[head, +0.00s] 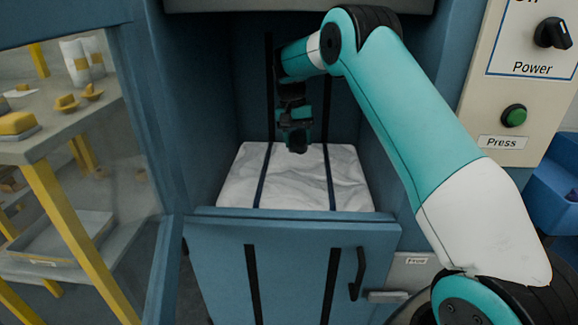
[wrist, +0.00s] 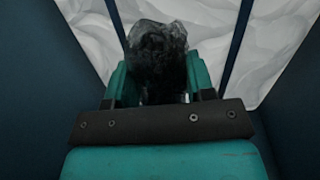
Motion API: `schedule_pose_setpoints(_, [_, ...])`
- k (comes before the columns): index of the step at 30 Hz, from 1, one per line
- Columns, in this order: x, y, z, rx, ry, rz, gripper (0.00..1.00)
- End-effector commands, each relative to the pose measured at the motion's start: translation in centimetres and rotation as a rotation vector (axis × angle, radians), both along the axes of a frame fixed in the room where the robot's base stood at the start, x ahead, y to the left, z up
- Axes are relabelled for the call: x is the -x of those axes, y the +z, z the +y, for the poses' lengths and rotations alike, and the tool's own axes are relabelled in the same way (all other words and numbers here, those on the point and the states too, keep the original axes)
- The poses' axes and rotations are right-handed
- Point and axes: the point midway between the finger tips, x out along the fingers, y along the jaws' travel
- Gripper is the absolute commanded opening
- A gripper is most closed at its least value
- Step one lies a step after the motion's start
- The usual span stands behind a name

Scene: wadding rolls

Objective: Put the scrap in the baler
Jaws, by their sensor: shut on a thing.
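The baler (head: 205,100) is a blue open-fronted chamber in the head view, with white wadding (head: 295,178) in its bottom and two dark straps running over it. My gripper (head: 296,138) reaches into the chamber from the right and points down above the wadding. In the wrist view my gripper (wrist: 158,85) is shut on a dark grey, rough lump of scrap (wrist: 157,50). White wadding and the straps lie beyond the lump. In the head view the scrap is hard to tell from the dark gripper parts. I cannot tell whether it touches the wadding.
The baler's lower front door (head: 290,270) has a black handle (head: 357,272). A panel with a power knob (head: 553,33) and green press button (head: 514,115) is at right. At left, a clear-paned door (head: 155,130) stands before a yellow-legged table (head: 60,135).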

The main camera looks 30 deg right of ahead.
Motion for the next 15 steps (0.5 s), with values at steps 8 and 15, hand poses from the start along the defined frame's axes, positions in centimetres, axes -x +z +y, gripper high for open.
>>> schedule_pose_setpoints(8, [0.0, -1.6, 0.2, 0.002, 0.003, 0.003, 0.27])
schedule_pose_setpoints(15, [0.0, -5.3, 0.1, 0.001, 0.001, 0.002, 0.27])
